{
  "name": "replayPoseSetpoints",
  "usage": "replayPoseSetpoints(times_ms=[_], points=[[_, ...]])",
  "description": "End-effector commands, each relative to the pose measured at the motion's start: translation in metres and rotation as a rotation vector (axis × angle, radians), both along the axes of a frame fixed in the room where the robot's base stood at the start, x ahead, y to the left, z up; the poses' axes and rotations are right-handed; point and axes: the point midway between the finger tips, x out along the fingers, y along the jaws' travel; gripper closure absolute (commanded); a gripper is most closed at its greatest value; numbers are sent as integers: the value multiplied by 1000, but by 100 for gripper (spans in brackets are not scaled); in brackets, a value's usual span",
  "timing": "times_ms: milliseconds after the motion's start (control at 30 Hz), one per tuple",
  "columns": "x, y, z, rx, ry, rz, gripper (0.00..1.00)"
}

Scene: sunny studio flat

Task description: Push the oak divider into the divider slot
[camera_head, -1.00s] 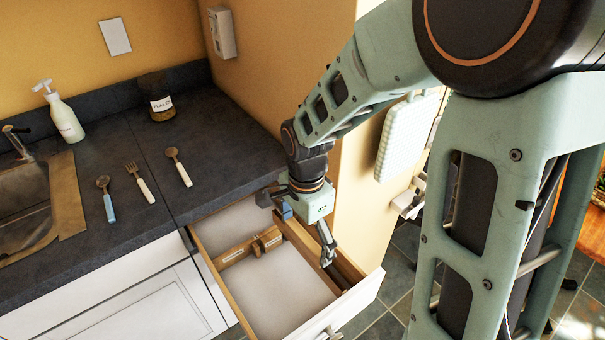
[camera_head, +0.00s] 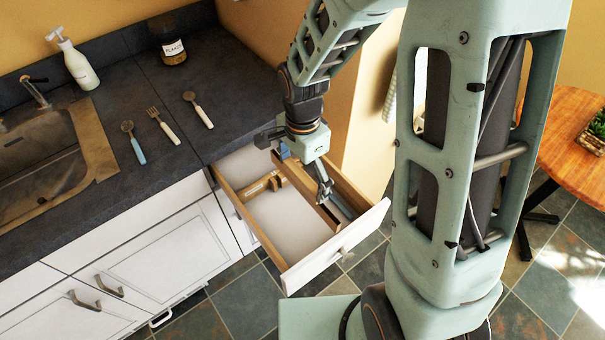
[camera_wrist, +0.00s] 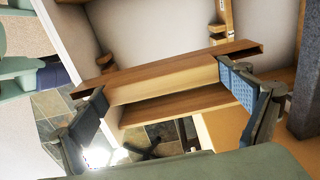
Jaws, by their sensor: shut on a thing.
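The oak divider (camera_wrist: 165,75) is a long thin brown board crossing the wrist view. In the head view the divider (camera_head: 312,201) runs lengthwise inside the open drawer (camera_head: 240,215), near its right side. My gripper (camera_head: 325,190) is over the drawer, shut on the divider. In the wrist view my gripper (camera_wrist: 165,110) shows its two blue-padded fingers far apart, overlapping the board. A wooden rail (camera_head: 258,189) with small notched blocks lies in the drawer left of the divider. I cannot tell whether the divider's end sits in a slot.
The dark counter (camera_head: 225,90) carries a blue-handled spoon (camera_head: 134,143), a fork (camera_head: 163,126), another spoon (camera_head: 197,110), a labelled jar (camera_head: 168,42) and a soap bottle (camera_head: 76,65). A sink (camera_head: 40,165) is at left. A wooden table (camera_head: 565,130) stands at right.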

Motion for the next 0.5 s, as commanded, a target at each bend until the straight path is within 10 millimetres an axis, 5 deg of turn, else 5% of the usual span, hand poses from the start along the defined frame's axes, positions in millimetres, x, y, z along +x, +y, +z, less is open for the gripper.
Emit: replayPoseSetpoints(times_ms=[500], points=[[0,0,-15,0,0,0,30]])
